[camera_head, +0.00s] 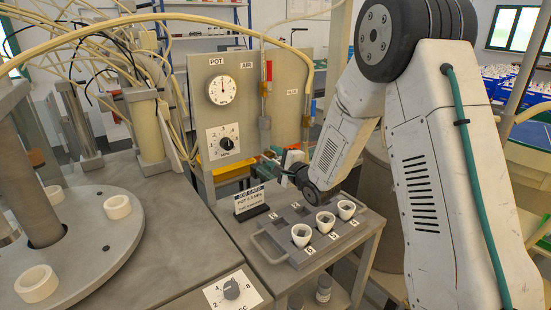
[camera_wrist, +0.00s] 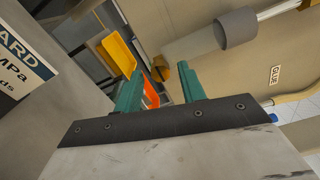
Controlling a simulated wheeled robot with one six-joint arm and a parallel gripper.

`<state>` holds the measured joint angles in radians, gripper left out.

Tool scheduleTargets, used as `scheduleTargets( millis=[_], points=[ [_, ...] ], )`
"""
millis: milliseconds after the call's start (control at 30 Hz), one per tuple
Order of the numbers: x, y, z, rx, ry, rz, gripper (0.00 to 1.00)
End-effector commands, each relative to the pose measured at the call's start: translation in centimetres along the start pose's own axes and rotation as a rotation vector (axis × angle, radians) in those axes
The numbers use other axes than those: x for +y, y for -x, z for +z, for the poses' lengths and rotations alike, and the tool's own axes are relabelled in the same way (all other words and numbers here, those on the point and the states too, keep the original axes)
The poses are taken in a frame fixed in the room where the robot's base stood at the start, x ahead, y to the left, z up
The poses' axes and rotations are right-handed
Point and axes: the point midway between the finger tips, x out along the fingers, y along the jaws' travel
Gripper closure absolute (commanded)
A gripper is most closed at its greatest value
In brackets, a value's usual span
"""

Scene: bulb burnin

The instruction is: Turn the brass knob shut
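I cannot clearly pick out a brass knob. A small brownish shape (camera_wrist: 160,68) shows beyond the fingertips in the wrist view, but I cannot tell what it is. A black dial knob (camera_head: 226,143) sits on the grey panel (camera_head: 245,105), below a round gauge (camera_head: 222,89) marked POT. My gripper (camera_head: 272,162) is in front of the panel's lower right part, partly hidden by my arm. In the wrist view my gripper (camera_wrist: 158,82) has its two teal fingers apart, with nothing visibly held between them.
A job card (camera_head: 251,201) and a grey tray (camera_head: 266,244) with white cups (camera_head: 326,221) stand on the bench below my arm. A round plate (camera_head: 100,245) with white rings is at left. The wrist view shows a yellow bin (camera_wrist: 119,54) and a grey cylinder (camera_wrist: 237,28).

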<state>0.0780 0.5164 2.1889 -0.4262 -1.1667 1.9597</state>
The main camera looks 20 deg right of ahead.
Motion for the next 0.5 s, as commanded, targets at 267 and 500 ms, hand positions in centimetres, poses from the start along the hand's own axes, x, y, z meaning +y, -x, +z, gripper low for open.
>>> scheduleTargets(
  millis=[267, 500],
  points=[
    [-0.1, 0.0, 0.1, -0.003, 0.001, -0.001, 0.57],
    [-0.1, 2.6, 0.0, -0.001, 0.001, -0.001, 0.57]
  ],
)
